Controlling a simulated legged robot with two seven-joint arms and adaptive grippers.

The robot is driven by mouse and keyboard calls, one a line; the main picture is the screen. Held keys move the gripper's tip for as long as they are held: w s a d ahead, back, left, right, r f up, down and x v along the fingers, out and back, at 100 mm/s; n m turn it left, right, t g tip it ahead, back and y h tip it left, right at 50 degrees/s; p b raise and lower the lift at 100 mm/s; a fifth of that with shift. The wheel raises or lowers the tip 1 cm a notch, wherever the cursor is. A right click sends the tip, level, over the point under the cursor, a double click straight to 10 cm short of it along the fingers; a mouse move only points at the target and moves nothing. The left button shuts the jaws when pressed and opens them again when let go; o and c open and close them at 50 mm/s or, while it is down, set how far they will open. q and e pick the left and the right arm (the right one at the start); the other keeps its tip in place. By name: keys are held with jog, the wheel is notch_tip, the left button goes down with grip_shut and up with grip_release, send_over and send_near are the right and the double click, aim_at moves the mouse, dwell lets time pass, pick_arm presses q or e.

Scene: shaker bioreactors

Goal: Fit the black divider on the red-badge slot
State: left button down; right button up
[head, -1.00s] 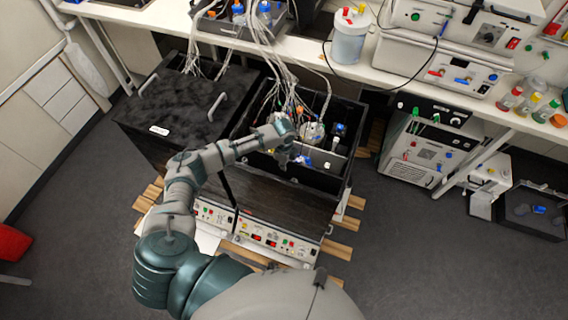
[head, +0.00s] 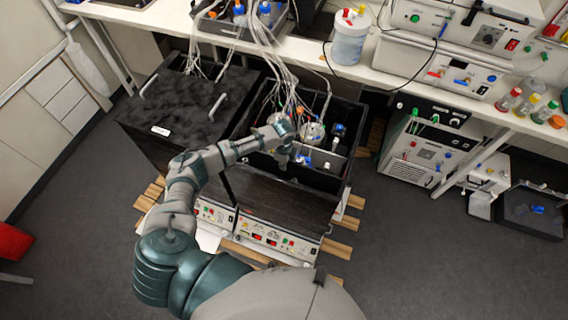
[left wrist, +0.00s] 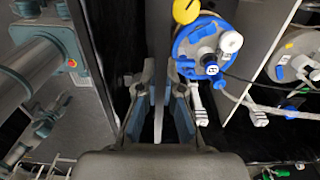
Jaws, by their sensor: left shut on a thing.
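My left gripper (head: 296,158) reaches into the open black shaker box (head: 318,196). In the left wrist view, its fingers (left wrist: 160,100) are close together around a thin upright panel seen edge-on, which I take to be the black divider (left wrist: 158,40). The panel's lower part is hidden between the fingers. A blue-lidded vessel (left wrist: 205,48) stands just right of the fingers, and another vessel (left wrist: 295,58) is farther right. In the head view, the arm hides much of the divider. I cannot make out a red badge or its slot. My right gripper is not in view.
Tubes and cables (head: 300,70) run from the bench into the open box. A closed black lid with handles (head: 190,105) covers the left unit. Control panels (head: 268,236) face the front.

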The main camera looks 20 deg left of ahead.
pick_arm(q)
jog(key=shift+f, duration=0.45)
dwell(0.3)
jog(key=shift+f, duration=0.3)
jog(key=shift+f, duration=0.45)
dwell(0.4)
jog(key=shift+f+b, duration=0.1)
jog(key=shift+b, duration=0.2)
jog(key=shift+f, duration=0.65)
jog(key=shift+f+b, duration=0.2)
jog(key=shift+b, duration=0.1)
jog(key=shift+f, duration=0.4)
jog(key=shift+f, duration=0.1)
